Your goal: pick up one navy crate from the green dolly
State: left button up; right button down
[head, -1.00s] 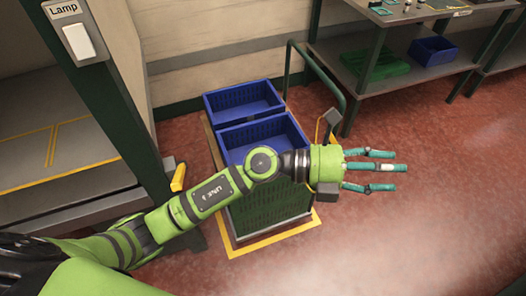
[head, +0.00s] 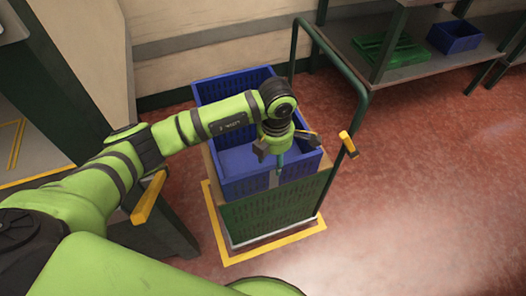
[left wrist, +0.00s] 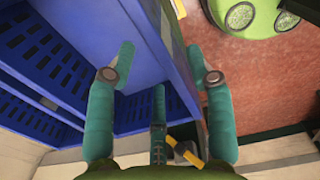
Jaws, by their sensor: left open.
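Two navy crates stand one behind the other on the green dolly (head: 275,218). The far crate (head: 212,90) is partly hidden by my left arm. The near crate (head: 235,187) is open at the top, and the inside that shows looks empty. My left gripper (head: 279,165) points down at the near crate's front side, open and holding nothing. In the left wrist view, one finger of the gripper (left wrist: 160,65) is over the crate's inside and another is on the outer side, with the crate wall (left wrist: 168,45) between them. Whether a finger touches it, I cannot tell. My right gripper is out of view.
A dark green rail (head: 335,68) rises at the dolly's right. A shelf at the back right holds a green crate (head: 390,55) and another blue crate (head: 454,37). A dark post stands at left. The red floor (head: 430,190) at right is clear.

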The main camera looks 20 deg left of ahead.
aim_at(273, 170)
pick_arm(q)
notch_tip(273, 170, down, 3)
jog(key=shift+r+p, duration=0.1)
jog(key=shift+p, duration=0.45)
jog(key=f, duration=0.4)
jog(key=shift+w, duration=0.2)
jog(key=c, duration=1)
grip_shut()
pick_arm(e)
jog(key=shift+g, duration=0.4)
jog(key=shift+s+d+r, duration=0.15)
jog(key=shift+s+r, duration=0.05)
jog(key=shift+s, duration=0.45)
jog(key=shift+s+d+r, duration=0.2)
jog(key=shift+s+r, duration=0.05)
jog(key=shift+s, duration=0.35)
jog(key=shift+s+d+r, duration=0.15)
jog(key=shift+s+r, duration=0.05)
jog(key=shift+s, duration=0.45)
